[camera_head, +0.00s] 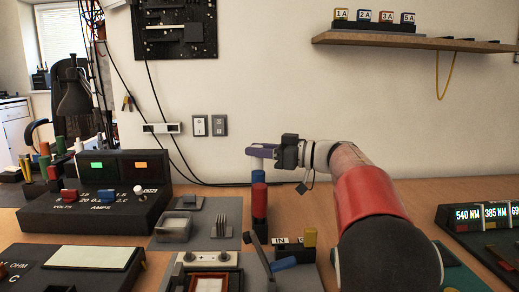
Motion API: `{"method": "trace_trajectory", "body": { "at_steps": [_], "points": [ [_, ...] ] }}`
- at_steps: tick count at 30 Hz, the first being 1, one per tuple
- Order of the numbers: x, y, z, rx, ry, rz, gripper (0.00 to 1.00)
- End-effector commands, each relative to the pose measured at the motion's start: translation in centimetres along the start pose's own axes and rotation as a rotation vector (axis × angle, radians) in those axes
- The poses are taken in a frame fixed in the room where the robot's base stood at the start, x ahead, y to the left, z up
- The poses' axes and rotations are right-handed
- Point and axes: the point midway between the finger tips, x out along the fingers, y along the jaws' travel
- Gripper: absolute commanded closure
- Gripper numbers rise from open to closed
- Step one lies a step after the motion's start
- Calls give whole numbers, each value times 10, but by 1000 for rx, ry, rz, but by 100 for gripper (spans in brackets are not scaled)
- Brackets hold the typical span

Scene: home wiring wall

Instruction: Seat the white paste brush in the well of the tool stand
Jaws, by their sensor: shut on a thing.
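My gripper (262,151) reaches left from the arm at the middle of the view, its purple-grey fingers level above the bench. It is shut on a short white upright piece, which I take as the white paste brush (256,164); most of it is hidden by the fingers. Just below it in the picture stand a blue cylinder (258,176) and a red cylinder (260,200). I cannot tell whether the white piece touches the blue one or is behind it. The tool stand and its well cannot be made out for certain; a dark base (262,230) shows under the red cylinder.
A meter box (100,207) with knobs is at left. A grey mat with a small tray (174,229) and a fork-like piece (220,226) lies left of the cylinders. Labelled blocks (290,243) are in front. A wall shelf (400,40) is upper right. My arm covers the right middle.

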Motion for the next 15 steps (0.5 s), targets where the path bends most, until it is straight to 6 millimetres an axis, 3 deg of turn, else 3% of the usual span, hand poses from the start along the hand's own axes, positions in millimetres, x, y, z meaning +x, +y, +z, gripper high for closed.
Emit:
{"method": "trace_trajectory", "body": {
  "at_steps": [15],
  "points": [
    [0,0,14,0,0,0,97]
  ]
}}
